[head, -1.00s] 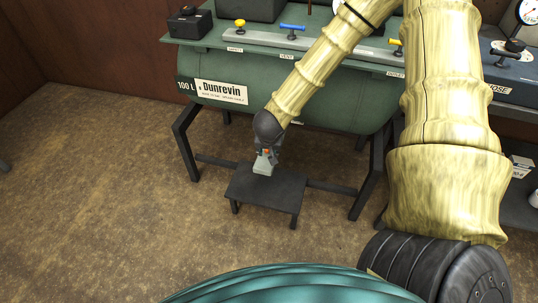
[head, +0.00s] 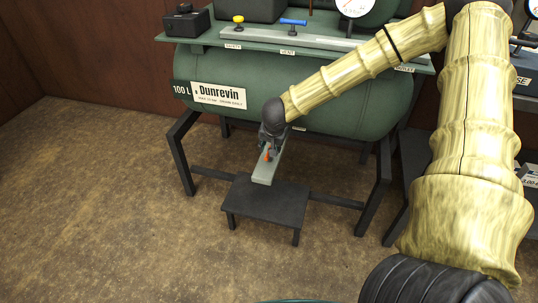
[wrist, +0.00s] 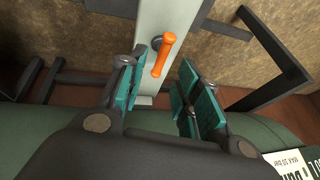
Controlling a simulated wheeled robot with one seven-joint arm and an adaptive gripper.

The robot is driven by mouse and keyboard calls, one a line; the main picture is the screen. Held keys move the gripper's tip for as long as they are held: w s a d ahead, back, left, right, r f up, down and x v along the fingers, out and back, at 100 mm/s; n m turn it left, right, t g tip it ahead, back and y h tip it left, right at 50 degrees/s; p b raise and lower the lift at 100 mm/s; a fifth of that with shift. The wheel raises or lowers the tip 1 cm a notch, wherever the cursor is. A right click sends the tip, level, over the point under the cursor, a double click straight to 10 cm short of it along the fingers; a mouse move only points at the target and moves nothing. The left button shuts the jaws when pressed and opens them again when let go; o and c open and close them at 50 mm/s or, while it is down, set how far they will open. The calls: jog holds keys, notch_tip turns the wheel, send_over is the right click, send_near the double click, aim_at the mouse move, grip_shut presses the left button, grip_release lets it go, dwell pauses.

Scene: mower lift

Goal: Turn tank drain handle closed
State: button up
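The drain handle is a small orange lever (wrist: 163,54) on a pale grey upright plate (wrist: 151,85) in the wrist view. In the head view the orange lever (head: 267,154) shows just below my gripper (head: 270,139), in front of the grey plate (head: 264,174) under the green tank (head: 310,95). My gripper (wrist: 160,88) is open, with teal pads on both sides. The lever stands in the gap between the fingers, nearer the left pad, and a gap shows on each side of it. Whether its lower end touches anything is hard to tell.
A low dark stool (head: 268,204) stands below the gripper. The tank's dark frame legs (head: 182,155) and cross bars stand around it. A shelf with yellow and blue valve handles (head: 293,22) and a gauge (head: 356,5) runs above. The brown floor (head: 110,190) at left is clear.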

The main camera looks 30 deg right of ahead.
jog(key=shift+b+x, duration=0.9)
jog(key=shift+x, duration=1.7)
grip_shut()
